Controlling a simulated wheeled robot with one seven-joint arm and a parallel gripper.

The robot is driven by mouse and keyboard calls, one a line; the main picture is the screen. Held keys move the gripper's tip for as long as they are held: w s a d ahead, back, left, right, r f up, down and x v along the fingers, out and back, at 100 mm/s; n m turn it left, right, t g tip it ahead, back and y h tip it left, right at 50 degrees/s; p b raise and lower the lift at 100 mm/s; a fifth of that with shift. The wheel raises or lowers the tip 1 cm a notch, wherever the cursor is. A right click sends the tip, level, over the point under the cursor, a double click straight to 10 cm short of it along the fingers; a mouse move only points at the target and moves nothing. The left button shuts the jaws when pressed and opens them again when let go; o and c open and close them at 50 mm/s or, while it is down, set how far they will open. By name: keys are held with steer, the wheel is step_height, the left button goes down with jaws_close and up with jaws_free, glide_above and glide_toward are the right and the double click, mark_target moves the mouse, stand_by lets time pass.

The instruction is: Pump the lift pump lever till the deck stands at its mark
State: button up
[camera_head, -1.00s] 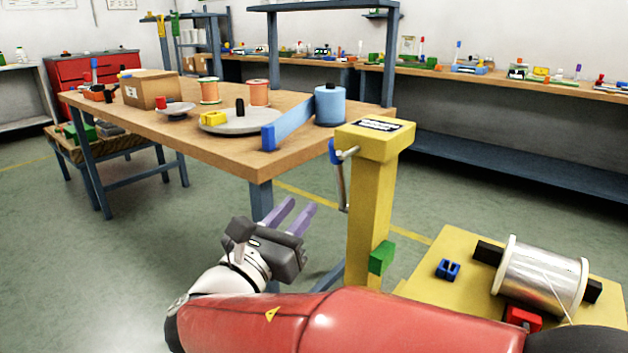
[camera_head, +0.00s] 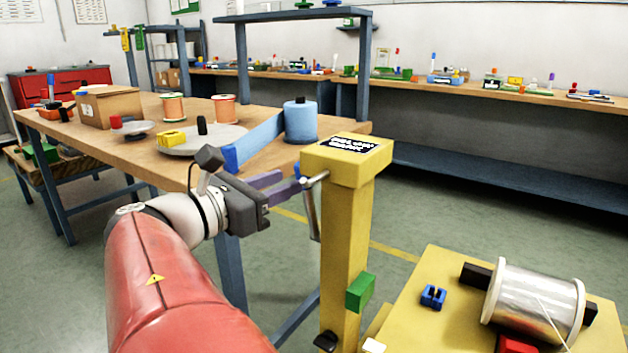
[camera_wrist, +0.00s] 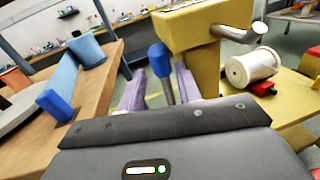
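The yellow pump post (camera_head: 345,230) stands at centre, with a dark label on its cap. A blue-knobbed lever (camera_wrist: 161,62) is at its side; a grey rod shows below the knob. In the head view the knob (camera_head: 297,171) is partly hidden by my fingers. My gripper (camera_head: 284,184) is open, its purple fingers close to the post's cap. In the wrist view my gripper (camera_wrist: 160,84) has a finger on either side of the lever, with gaps showing; contact is unclear. The yellow deck (camera_head: 420,305) carries a silver wire spool (camera_head: 535,303). A green block (camera_head: 360,292) is on the post.
The wooden table (camera_head: 85,138) is behind my gripper, with a blue roll (camera_head: 300,122) and blue bar (camera_head: 252,142) near its close corner. A silver bent bar (camera_wrist: 238,34) sticks out from the post's cap. A blue clip (camera_head: 433,297) sits on the deck.

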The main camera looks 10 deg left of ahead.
mark_target(297, 177)
steer(key=shift+x, duration=1.6)
steer(key=shift+c, duration=0.4)
